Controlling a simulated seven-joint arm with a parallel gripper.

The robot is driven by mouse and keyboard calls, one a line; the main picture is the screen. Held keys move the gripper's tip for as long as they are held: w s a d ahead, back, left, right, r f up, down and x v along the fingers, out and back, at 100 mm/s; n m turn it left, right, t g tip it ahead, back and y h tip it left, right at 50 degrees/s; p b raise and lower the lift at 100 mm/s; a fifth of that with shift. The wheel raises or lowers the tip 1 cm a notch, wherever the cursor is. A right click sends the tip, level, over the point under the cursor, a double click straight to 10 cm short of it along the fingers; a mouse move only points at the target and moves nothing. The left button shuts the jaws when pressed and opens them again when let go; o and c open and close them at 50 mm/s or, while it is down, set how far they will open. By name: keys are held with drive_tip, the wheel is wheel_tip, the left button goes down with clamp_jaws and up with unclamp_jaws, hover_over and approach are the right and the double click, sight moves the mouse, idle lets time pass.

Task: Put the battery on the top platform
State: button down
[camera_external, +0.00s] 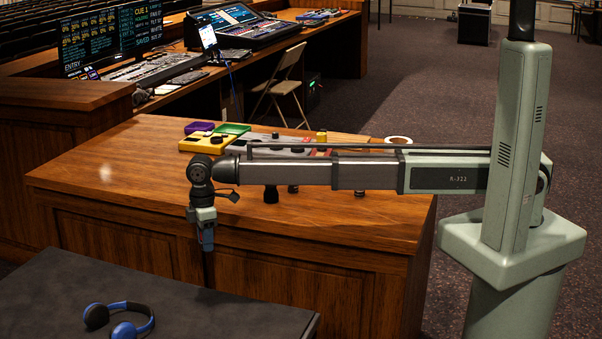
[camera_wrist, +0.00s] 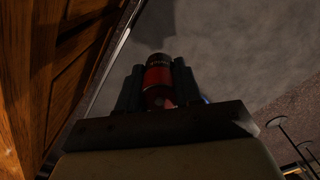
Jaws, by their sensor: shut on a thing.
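The battery (camera_wrist: 158,78) is a red and dark cylinder held between the two dark fingers of my gripper (camera_wrist: 158,85) in the wrist view. In the external view my gripper (camera_external: 208,270) points down at the far edge of a dark, flat-topped case (camera_external: 215,318), in front of the wooden desk. The battery cannot be made out there. The wrist view shows the grey case top (camera_wrist: 230,50) beyond the fingertips. Which surface is the top platform is not clear from the frames.
Blue headphones (camera_external: 120,318) lie on the case. The wooden desk (camera_external: 110,170) holds a yellow box (camera_external: 195,144), a green tray (camera_external: 232,129), a purple box (camera_external: 199,127) and a tape roll (camera_external: 398,140). The desk's front left top is clear.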

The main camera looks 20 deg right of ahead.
hover_over(198, 306)
drive_tip(key=s+d, duration=0.1)
drive_tip(key=d, duration=0.2)
wheel_tip(198, 306, down, 5)
drive_tip(key=shift+w+a+f+m, duration=0.15)
drive_tip(key=shift+a+f+m, duration=0.3)
drive_tip(key=shift+f, duration=1.5)
drive_tip(key=shift+w+a+f+m, duration=0.2)
drive_tip(key=shift+a+f+m, duration=0.25)
drive_tip(key=shift+f, duration=1.55)
drive_tip(key=shift+w+a+f+m, duration=0.25)
drive_tip(key=shift+a+f, duration=0.35)
drive_tip(key=shift+f, duration=1.35)
drive_tip(key=shift+s+f, duration=0.1)
drive_tip(key=c, duration=0.8)
unclamp_jaws()
drive_tip(key=shift+o, duration=0.2)
wheel_tip(198, 306, up, 12)
